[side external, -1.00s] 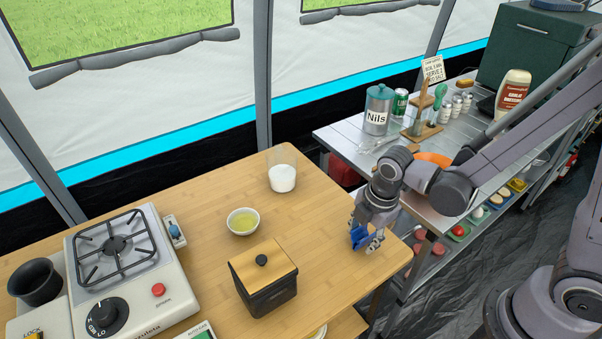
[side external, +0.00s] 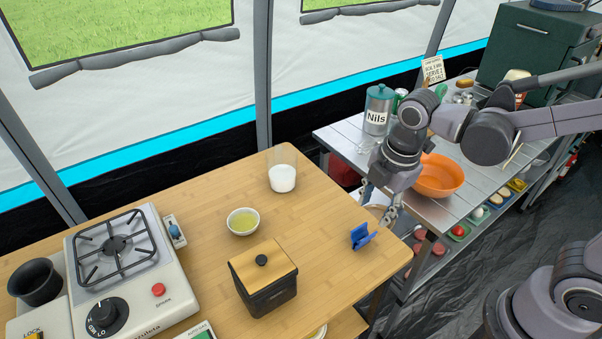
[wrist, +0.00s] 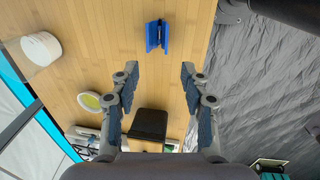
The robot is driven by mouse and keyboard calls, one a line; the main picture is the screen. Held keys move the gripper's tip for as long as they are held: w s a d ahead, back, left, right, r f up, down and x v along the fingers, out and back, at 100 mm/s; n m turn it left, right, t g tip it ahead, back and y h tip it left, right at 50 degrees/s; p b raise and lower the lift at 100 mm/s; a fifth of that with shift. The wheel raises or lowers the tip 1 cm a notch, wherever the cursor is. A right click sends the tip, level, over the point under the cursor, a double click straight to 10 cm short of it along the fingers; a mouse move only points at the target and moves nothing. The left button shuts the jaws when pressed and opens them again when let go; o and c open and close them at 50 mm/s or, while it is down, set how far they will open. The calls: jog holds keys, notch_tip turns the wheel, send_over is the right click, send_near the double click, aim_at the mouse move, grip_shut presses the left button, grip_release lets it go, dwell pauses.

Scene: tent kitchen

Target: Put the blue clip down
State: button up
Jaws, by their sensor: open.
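The blue clip (side external: 362,236) lies on the wooden table (side external: 325,215) near its right edge. It also shows in the wrist view (wrist: 157,36), at the top centre on the wood, beyond my fingertips. My gripper (side external: 382,203) is open and empty, above and just to the right of the clip in the side view, apart from it. In the wrist view my gripper (wrist: 160,72) shows its two fingers spread wide, with bare wood between the tips.
A black box with a wooden lid (side external: 264,280), a bowl of yellow liquid (side external: 243,222) and a glass of white contents (side external: 282,176) stand left of the clip. A stove (side external: 120,270) is farther left. A metal side table (side external: 345,137) with an orange bowl (side external: 438,176) is behind.

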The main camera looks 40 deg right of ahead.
jog(key=s+d+r+m+t, duration=0.1)
jog(key=d+m, duration=0.3)
jog(key=m, duration=0.5)
jog(key=s+d+r+m+t, duration=0.1)
jog(key=d+r+m+t, duration=0.2)
jog(key=m, duration=0.6)
jog(key=shift+d+r+t, duration=0.35)
jog(key=shift+r+t, duration=0.15)
jog(key=shift+t, duration=0.2)
